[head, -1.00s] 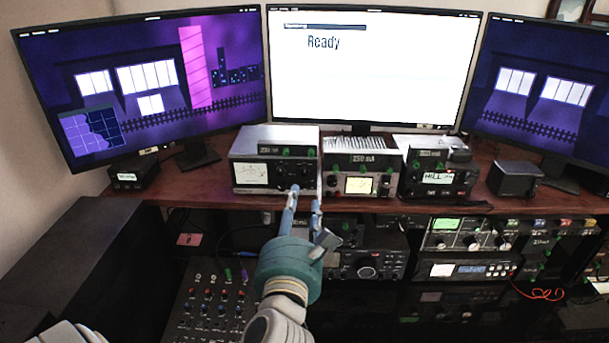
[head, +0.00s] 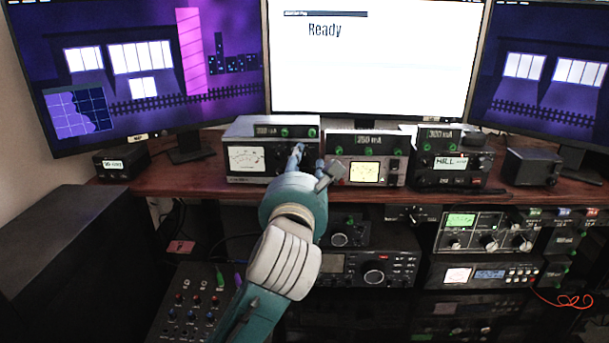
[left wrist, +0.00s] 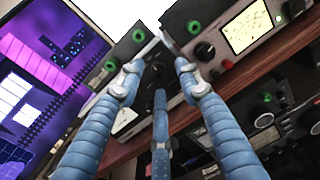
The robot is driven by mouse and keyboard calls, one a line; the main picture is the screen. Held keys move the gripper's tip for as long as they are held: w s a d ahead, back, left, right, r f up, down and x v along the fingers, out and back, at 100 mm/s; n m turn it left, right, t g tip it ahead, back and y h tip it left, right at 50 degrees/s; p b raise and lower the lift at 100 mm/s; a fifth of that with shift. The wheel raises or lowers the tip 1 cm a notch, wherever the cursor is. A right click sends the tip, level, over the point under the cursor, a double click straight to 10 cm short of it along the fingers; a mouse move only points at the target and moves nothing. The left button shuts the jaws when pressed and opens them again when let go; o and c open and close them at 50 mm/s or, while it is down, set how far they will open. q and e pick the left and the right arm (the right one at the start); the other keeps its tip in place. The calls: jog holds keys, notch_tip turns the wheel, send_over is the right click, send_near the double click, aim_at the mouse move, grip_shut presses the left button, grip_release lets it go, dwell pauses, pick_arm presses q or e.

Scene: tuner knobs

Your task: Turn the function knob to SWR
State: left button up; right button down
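My left gripper (head: 310,158) reaches up from below to the right front of a grey box with a white meter (head: 262,152). Its blue fingers are spread apart, with nothing clearly held. In the left wrist view the open fingers (left wrist: 159,70) point at the grey box's dark front panel (left wrist: 126,118), with its right part between the tips. The function knob and the SWR mark cannot be made out; the fingers cover part of the panel. My right gripper is not in view.
A second box with a lit yellow meter (head: 365,173) stands close on the right, beside a black radio (head: 448,163). The wooden shelf edge (head: 200,180) runs below. More radios (head: 372,275) and a mixer (head: 195,310) sit underneath. Monitors (head: 365,60) stand behind.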

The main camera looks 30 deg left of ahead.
pick_arm(q)
jog(key=shift+x, duration=0.85)
jog(key=shift+r, duration=0.15)
jog(key=shift+c, duration=0.5)
jog(key=shift+a, duration=0.1)
grip_shut()
jog(key=shift+r+m+p, duration=0.1)
jog(key=shift+m+p, duration=0.2)
jog(key=shift+p, duration=0.35)
jog(key=m+p, duration=0.6)
jog(key=p, duration=0.4)
jog(key=shift+r+p, duration=0.2)
jog(key=shift+p, duration=0.15)
jog(key=shift+f+m+p, duration=0.25)
jog(key=shift+m+p, duration=0.55)
jog(key=shift+p, duration=0.35)
